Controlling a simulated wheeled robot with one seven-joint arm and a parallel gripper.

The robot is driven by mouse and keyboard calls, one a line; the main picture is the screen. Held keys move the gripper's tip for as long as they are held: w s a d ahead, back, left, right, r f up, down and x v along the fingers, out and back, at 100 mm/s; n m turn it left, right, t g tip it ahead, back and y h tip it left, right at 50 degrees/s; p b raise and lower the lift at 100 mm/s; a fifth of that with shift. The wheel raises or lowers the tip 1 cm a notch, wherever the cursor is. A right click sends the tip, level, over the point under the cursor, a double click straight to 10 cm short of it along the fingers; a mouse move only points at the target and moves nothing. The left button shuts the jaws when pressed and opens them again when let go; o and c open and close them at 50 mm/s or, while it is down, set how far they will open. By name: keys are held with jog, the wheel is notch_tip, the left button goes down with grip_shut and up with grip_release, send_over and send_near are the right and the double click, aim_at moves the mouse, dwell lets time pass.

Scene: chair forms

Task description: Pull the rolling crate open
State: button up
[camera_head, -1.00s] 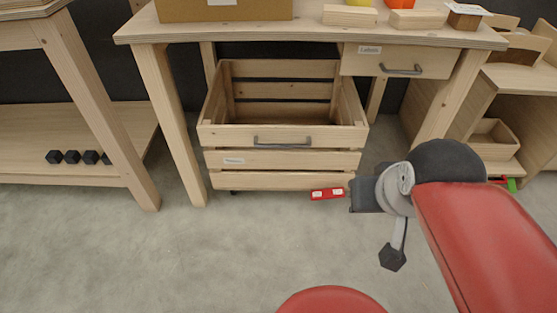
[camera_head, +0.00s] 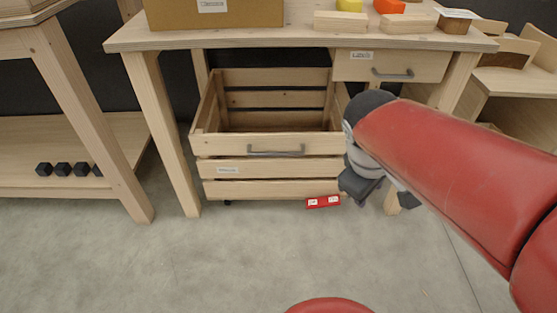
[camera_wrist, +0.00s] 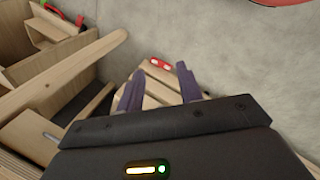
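The rolling crate (camera_head: 236,190), made of pale wooden slats and open at the top, stands under the workbench in the head view. Its front has a dark grey bar handle (camera_head: 276,151) on the top slat and a small white label on the slat below. My gripper (camera_head: 362,188) is beside the crate's front right corner, partly hidden by my red arm. In the wrist view my gripper (camera_wrist: 157,88) has its two purple fingers apart with nothing held between them. Pale slats (camera_wrist: 156,88) show beyond the fingers. The handle is not clearly visible there.
The workbench (camera_head: 300,39) stands over the crate, with a drawer (camera_head: 390,66) at its right and legs on both sides. A red block with white labels (camera_head: 323,202) is at the crate's lower front. A shelf with black pieces is left. The floor (camera_head: 200,260) in front is clear.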

jog(key=w+f+n+g+h+b, duration=0.1)
jog(key=w+f+n+h+b, duration=0.1)
jog(key=w+f+n+h, duration=0.45)
jog(key=n+t+h+b, duration=0.45)
jog(key=n+t, duration=0.75)
jog(key=n, duration=1.7)
send_near(280, 154)
jog(key=w+d, duration=0.1)
jog(key=w, duration=0.1)
jog(key=x, duration=0.8)
jog(key=shift+d+f, duration=0.15)
jog(key=shift+f, duration=0.05)
jog(key=shift+c, duration=0.5)
grip_shut()
